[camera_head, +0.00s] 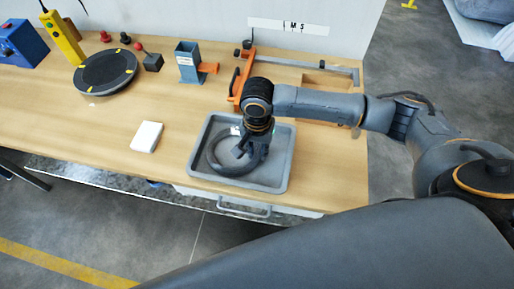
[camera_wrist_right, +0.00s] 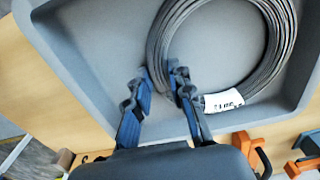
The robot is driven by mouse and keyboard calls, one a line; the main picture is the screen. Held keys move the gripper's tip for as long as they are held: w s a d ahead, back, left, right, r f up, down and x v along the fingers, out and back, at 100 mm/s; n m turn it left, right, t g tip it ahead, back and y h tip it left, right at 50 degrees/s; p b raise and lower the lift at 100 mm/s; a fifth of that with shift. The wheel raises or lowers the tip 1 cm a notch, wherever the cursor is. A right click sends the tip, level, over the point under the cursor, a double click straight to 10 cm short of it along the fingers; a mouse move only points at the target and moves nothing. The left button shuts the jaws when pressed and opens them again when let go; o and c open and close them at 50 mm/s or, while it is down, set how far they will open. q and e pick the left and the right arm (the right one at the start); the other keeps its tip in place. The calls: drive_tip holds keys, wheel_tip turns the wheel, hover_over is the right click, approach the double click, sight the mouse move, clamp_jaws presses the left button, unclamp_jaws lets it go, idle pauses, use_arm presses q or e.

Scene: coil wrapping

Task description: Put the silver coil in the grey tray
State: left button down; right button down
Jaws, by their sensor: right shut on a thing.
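The silver coil (camera_head: 213,155) looks like a dark grey wire ring and shows inside the outline of the grey tray (camera_head: 284,172). In the right wrist view the coil (camera_wrist_right: 284,45) carries a white printed label, with the floor of the tray (camera_wrist_right: 105,45) behind it. My right gripper (camera_head: 244,150) is over the tray, pointing down. Its fingers (camera_wrist_right: 160,83) are shut on the near left side of the coil. I cannot tell whether the coil rests on the tray floor or hangs just above it. My left gripper is not in view.
A white box (camera_head: 147,136) lies left of the tray. A black round turntable (camera_head: 106,72), a blue-grey stand (camera_head: 188,62) with an orange part, and a yellow device (camera_head: 62,38) stand farther back. An orange clamp frame (camera_head: 238,84) is just behind the tray.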

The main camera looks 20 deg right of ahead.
drive_tip(key=shift+a, duration=0.1)
drive_tip(key=c, duration=1.2)
unclamp_jaws()
drive_tip(key=shift+r, duration=0.1)
wheel_tip(320, 180, up, 12)
drive_tip(key=shift+f+b, duration=0.1)
drive_tip(key=shift+b, duration=0.45)
drive_tip(key=shift+s, duration=0.1)
